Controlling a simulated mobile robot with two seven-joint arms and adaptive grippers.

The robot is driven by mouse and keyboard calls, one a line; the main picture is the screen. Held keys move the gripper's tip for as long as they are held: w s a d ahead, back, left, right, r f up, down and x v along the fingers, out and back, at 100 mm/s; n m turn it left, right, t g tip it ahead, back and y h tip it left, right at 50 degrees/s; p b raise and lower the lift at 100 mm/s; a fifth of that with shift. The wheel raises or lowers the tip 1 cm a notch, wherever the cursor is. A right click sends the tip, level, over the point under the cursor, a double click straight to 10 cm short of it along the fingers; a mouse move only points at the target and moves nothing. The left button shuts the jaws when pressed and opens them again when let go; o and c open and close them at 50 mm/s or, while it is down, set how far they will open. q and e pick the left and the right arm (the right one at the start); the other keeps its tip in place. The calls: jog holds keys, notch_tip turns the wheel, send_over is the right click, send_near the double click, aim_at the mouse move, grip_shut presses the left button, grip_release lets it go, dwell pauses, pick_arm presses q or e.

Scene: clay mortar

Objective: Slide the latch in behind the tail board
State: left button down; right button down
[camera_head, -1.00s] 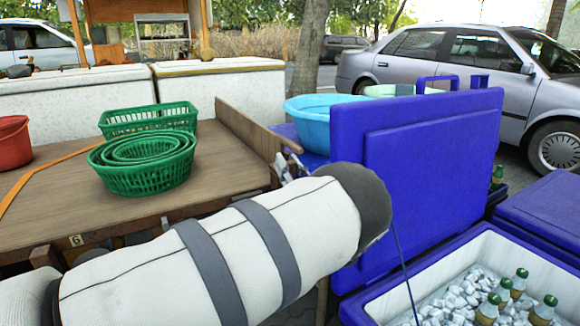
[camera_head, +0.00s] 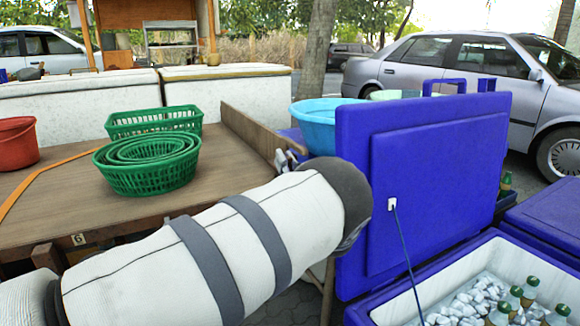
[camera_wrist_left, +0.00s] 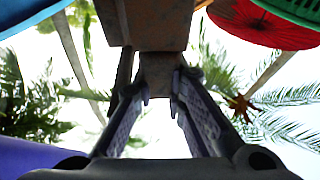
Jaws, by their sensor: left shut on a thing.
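The tail board (camera_head: 250,132) is a brown wooden board standing upright along the right end of the wooden cart bed (camera_head: 60,222). My left gripper (camera_head: 286,160) is at the near end of this board, mostly hidden behind my own white-sleeved forearm. In the left wrist view, the gripper's two fingers (camera_wrist_left: 160,98) are closed on the sides of a brown wooden piece (camera_wrist_left: 160,72), seemingly the latch. A wider brown wooden part (camera_wrist_left: 157,22) is just beyond it. Whether the latch sits behind the tail board cannot be told. My right gripper is out of view.
Green baskets (camera_head: 150,165) and a red bucket (camera_head: 17,143) stand on the cart bed. A blue cooler lid (camera_head: 430,180) stands upright just right of my forearm, with a thin cord (camera_head: 408,250). A light-blue basin (camera_head: 318,125) is behind it. An open ice cooler (camera_head: 470,285) is front right.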

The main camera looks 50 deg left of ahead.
pick_arm(q)
jog(key=c, duration=1.9)
grip_release()
jog(key=shift+a, duration=0.15)
jog(key=shift+w+a, duration=0.1)
jog(key=v, duration=1.2)
